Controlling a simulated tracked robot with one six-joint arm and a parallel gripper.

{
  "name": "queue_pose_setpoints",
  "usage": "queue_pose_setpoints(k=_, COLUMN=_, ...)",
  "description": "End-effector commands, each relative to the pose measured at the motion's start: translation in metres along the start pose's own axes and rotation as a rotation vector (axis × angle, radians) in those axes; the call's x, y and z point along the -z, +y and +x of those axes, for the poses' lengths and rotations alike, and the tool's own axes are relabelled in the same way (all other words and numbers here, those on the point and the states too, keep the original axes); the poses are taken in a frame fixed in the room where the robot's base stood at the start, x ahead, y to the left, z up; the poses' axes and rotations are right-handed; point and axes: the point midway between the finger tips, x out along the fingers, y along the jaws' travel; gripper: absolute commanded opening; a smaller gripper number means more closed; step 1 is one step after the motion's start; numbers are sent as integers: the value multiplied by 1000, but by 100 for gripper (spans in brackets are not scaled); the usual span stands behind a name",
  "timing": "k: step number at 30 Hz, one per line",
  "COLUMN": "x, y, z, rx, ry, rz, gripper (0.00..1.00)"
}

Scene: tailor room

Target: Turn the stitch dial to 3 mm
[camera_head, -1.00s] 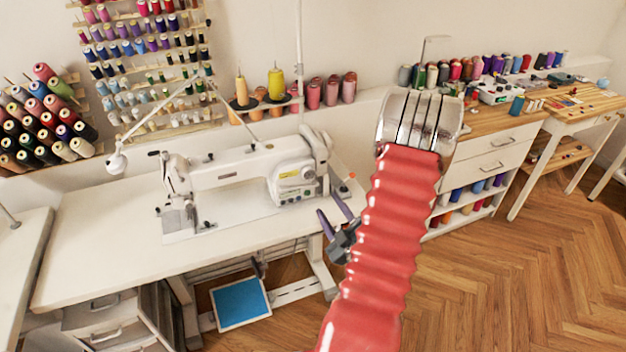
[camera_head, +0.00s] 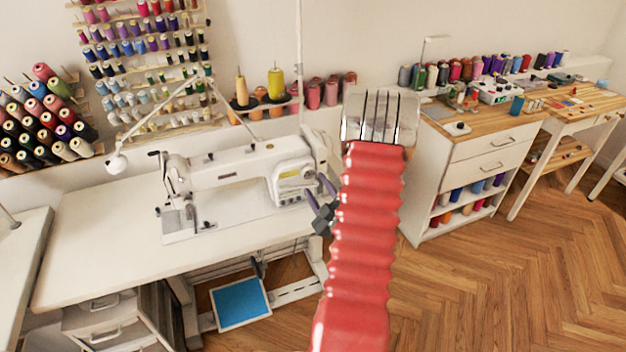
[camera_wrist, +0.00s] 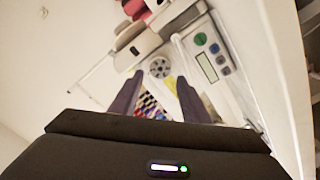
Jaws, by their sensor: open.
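The white sewing machine (camera_head: 235,172) stands on the white table, its right end close to my gripper (camera_head: 315,184). In the wrist view, a round grey dial (camera_wrist: 159,67) with dark spots faces me. It lies just beyond and between the tips of my open gripper (camera_wrist: 160,79), apart from the fingers as far as I can tell. The dial's numbers are too small to read. A control panel (camera_wrist: 207,66) with a grey display and green and blue buttons sits to the dial's right. In the head view I cannot clearly make out the dial.
The white table (camera_head: 100,230) is mostly bare left of the machine. Thread cones (camera_head: 276,84) stand behind it. A white drawer cabinet (camera_head: 480,165) with a wooden top stands to the right. The wooden floor (camera_head: 480,290) is open at front right.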

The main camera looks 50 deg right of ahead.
Motion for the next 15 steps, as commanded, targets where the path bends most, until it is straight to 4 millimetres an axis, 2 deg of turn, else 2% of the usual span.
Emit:
queue_pose_setpoints(k=6, x=1, y=-1, z=31, rx=1, ry=2, rz=0, gripper=42)
queue_pose_setpoints(k=15, x=0, y=0, z=43, rx=0, ry=-1, rz=1, gripper=42)
